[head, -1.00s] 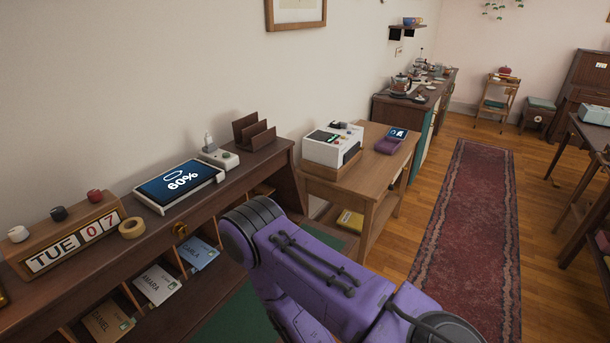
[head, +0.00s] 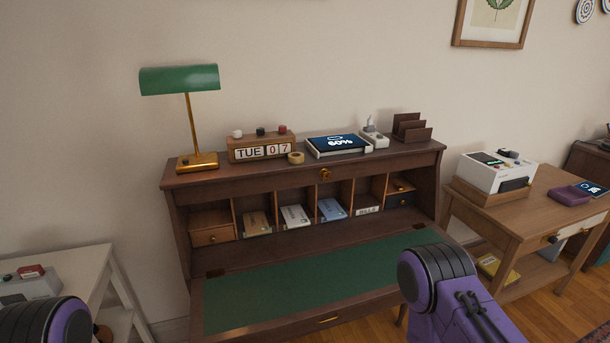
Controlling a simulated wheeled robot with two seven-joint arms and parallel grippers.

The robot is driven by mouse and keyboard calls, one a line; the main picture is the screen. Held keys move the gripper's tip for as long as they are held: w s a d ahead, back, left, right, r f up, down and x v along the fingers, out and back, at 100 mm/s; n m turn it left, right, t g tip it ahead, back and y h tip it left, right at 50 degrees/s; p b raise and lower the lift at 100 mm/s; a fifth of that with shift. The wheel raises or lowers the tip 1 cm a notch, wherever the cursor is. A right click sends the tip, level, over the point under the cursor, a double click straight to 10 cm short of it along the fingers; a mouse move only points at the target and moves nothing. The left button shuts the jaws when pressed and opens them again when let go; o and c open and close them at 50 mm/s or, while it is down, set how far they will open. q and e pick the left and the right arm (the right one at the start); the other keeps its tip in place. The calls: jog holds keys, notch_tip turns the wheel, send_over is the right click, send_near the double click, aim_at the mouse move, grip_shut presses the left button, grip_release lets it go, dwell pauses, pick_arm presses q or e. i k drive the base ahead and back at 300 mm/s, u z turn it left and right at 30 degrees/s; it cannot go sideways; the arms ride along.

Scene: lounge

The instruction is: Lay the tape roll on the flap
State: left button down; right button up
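The tape roll (head: 296,157), a small tan ring, lies flat on top of the dark wooden desk, just right of the block calendar (head: 262,148) and left of the tablet. The flap (head: 300,287) is folded down at the front of the desk, with a bare green writing surface and a brown wooden edge. My purple arms show at the bottom left and bottom right of the head view. The right arm's rounded dark joint overlaps the flap's right end. Neither gripper is in the picture.
On the desk top stand a green lamp (head: 184,100), a tablet (head: 338,145) and a letter rack (head: 411,129). Pigeonholes below hold envelopes (head: 295,216). A side table (head: 520,214) stands right, a white table (head: 70,263) left.

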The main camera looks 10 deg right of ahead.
aim_at(277, 291)
jog(key=k, duration=0.2)
jog(key=u, duration=1.4)
jog(key=i, duration=1)
jog(key=z, duration=1.15)
